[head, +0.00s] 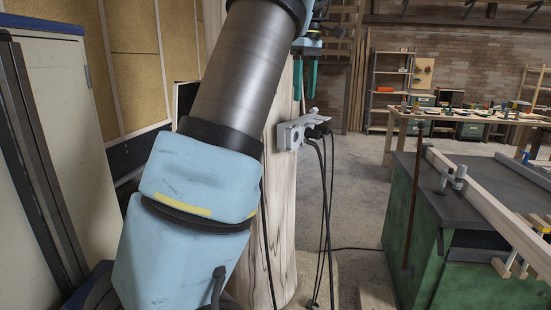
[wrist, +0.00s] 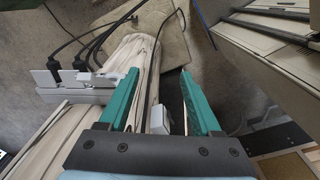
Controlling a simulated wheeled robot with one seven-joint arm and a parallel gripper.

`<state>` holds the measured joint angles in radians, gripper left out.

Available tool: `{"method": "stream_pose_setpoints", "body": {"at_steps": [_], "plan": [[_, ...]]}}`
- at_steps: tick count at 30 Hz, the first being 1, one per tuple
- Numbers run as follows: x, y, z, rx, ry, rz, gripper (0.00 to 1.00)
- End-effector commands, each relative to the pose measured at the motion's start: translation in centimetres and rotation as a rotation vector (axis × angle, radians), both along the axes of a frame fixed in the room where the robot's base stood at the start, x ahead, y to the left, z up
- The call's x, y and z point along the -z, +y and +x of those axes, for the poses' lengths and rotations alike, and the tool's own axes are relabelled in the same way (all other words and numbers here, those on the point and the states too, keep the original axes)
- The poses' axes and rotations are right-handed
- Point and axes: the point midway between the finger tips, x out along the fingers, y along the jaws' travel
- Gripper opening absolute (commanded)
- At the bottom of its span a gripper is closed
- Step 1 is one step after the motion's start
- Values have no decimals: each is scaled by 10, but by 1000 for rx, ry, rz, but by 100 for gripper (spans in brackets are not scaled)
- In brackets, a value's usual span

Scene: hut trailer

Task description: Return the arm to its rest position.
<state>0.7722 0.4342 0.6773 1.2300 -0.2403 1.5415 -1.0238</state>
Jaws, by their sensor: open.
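My gripper (head: 305,90) shows in the head view at the upper middle, its two teal fingers pointing down and apart, with nothing held. My blue and grey arm crosses the left and middle of that view and hides part of what is behind it. In the wrist view my gripper (wrist: 159,78) is open. A small white block (wrist: 158,120) shows between the fingers; I cannot tell what it is or how far off it lies.
A pale wooden post (head: 283,220) stands behind my arm, with a grey socket box (head: 290,135) and plugged black cables below my gripper. A green workbench (head: 405,215) with clamps stands right. A pale cabinet (head: 70,130) stands left. Floor between post and workbench is mostly clear.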

Motion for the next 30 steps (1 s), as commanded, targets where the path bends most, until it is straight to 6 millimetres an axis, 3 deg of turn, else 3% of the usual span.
{"method": "stream_pose_setpoints", "body": {"at_steps": [8, 11, 17, 21, 27, 30], "plan": [[64, 50, -8, 125, 6, -33, 65], [100, 72, -21, 210, 3, -43, 65], [180, 110, -77, 461, -27, -40, 65], [227, 126, -129, 659, -56, -18, 65], [270, 138, -193, 889, -87, 23, 65], [280, 141, -210, 952, -96, 37, 65]]}}
